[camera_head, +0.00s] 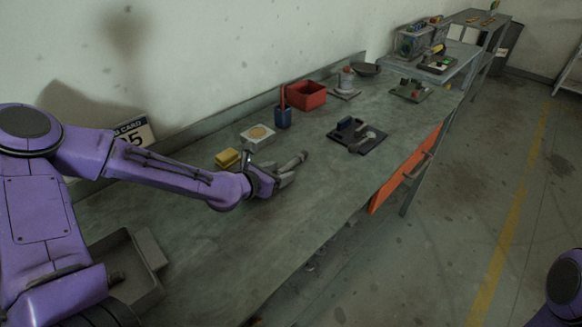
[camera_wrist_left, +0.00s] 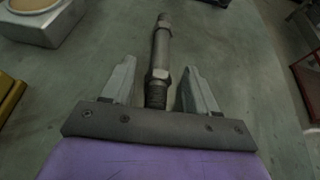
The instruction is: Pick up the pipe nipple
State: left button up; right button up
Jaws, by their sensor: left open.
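The pipe nipple is a dark grey metal rod with a hex section and threads, lying on the workbench. It shows in the left wrist view (camera_wrist_left: 160,55), pointing away from me, and in the head view (camera_head: 299,158) just past my left fingers. My left gripper (camera_head: 284,180) is low over the bench. In the left wrist view the gripper (camera_wrist_left: 157,88) is open, with one finger on each side of the nipple's near threaded end. Gaps show between the fingers and the nipple. My right gripper is not in view.
A yellow block (camera_head: 227,158) and a grey box with a round tan top (camera_head: 258,136) sit behind the gripper. A blue cup (camera_head: 283,117), a red bin (camera_head: 307,95) and a black tray (camera_head: 357,136) stand farther along. Bare bench lies in front.

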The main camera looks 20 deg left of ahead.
pick_arm(q)
grip_shut()
